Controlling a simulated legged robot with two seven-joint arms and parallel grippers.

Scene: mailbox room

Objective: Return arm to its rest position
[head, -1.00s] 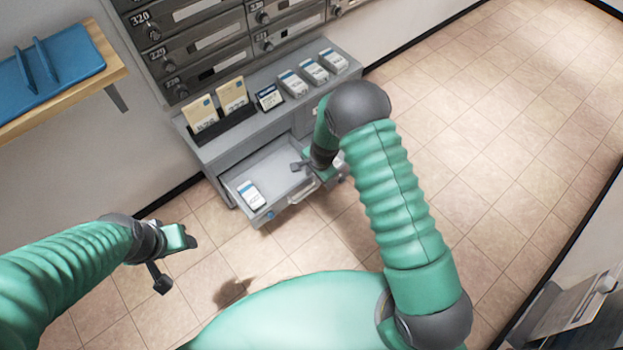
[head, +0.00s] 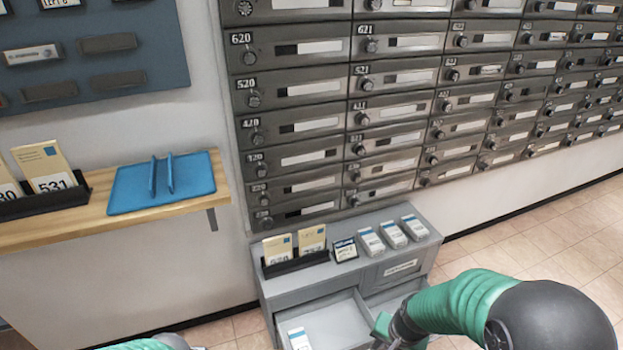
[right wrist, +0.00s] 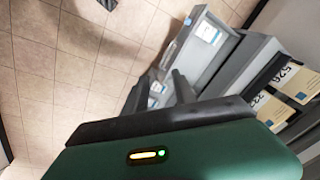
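My right gripper (head: 382,332) is at the open drawer of the grey cabinet at the lower middle of the head view. In the right wrist view its two dark fingers (right wrist: 158,92) are apart, with nothing clearly held between them. A white and blue box (head: 298,338) lies in the open drawer (head: 338,318); a white and blue box also shows inside a drawer in the right wrist view (right wrist: 209,33). Part of my left arm (head: 150,343) shows at the bottom edge of the head view; its gripper is out of frame.
The grey cabinet (head: 288,287) carries card holders and several small boxes on top. Rows of numbered mailboxes (head: 300,90) fill the wall above. A wooden shelf (head: 100,225) with a blue tray (head: 190,190) stands at left. Tiled floor (head: 560,240) is open at right.

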